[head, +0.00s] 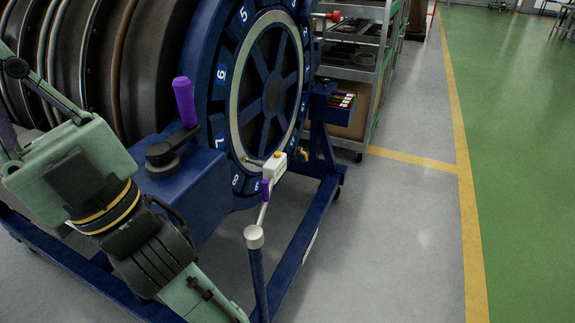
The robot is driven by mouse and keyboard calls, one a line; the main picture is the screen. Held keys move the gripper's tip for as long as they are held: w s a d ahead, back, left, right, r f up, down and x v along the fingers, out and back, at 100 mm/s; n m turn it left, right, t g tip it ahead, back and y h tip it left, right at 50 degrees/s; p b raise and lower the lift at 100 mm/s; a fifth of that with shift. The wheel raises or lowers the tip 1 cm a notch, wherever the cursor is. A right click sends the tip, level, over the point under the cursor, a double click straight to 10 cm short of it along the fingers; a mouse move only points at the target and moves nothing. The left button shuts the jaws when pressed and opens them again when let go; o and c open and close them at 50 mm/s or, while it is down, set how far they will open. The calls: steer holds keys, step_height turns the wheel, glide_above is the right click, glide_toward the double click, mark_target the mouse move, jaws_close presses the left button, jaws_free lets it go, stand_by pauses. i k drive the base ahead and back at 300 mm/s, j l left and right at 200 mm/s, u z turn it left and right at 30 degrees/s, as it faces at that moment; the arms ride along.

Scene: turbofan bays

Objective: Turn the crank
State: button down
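The crank has an upright purple handle (184,101) on a dark crank arm (172,146). It is mounted on top of a blue housing (180,180) beside a large blue numbered wheel (270,95). The handle stands up, tilted slightly left, with nothing touching it. My arm comes in at the left and runs down past the bottom edge, in front of the blue stand. My gripper is not in view.
A post (258,270) with a grey cap stands before the wheel; a purple-marked rod and a small white box (275,166) are above it. Blue stand rails run along the floor. A shelf rack (355,50) is behind. The grey floor (400,240) at right is clear.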

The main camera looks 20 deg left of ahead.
mark_target(159, 153)
steer(key=i+l, duration=0.1)
steer(key=l, duration=0.4)
steer(key=i+l, duration=0.1)
steer(key=l, duration=0.35)
steer(key=i+l, duration=0.1)
steer(key=l, duration=0.4)
steer(key=l+u, duration=0.15)
steer(key=u, duration=0.2)
steer(key=l+u, duration=0.2)
steer(key=u, duration=0.15)
steer(key=l+u, duration=0.15)
steer(key=u, duration=0.6)
steer(key=i+l+u, duration=0.15)
steer(key=l+u, duration=0.75)
steer(key=l, duration=0.2)
steer(key=i, duration=0.05)
